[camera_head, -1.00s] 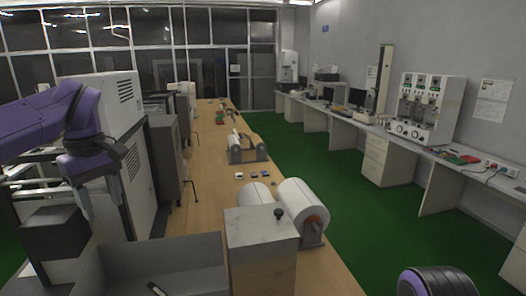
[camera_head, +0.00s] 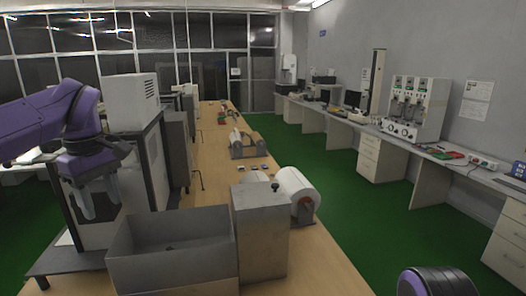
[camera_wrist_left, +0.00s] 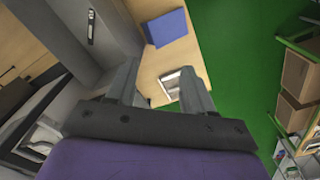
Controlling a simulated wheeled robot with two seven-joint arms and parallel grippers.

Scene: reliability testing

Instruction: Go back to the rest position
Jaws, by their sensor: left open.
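My left gripper (camera_head: 95,215) hangs at the left in the head view, fingers pointing down, at the end of my purple left arm. It is in front of the tall grey-white machine and left of the grey open bin (camera_head: 172,270). In the left wrist view my left gripper (camera_wrist_left: 160,82) has its two fingers apart with nothing held between them. My right gripper is out of view; only a purple and black part of my right arm shows at the bottom right of the head view.
A long wooden bench (camera_head: 213,170) runs away from me, bearing a metal box (camera_head: 262,235) and a white roll (camera_head: 297,190). Green floor (camera_head: 350,215) lies clear to its right. In the left wrist view, a blue square (camera_wrist_left: 166,28) lies on wood and cardboard boxes (camera_wrist_left: 298,80) stand on a rack.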

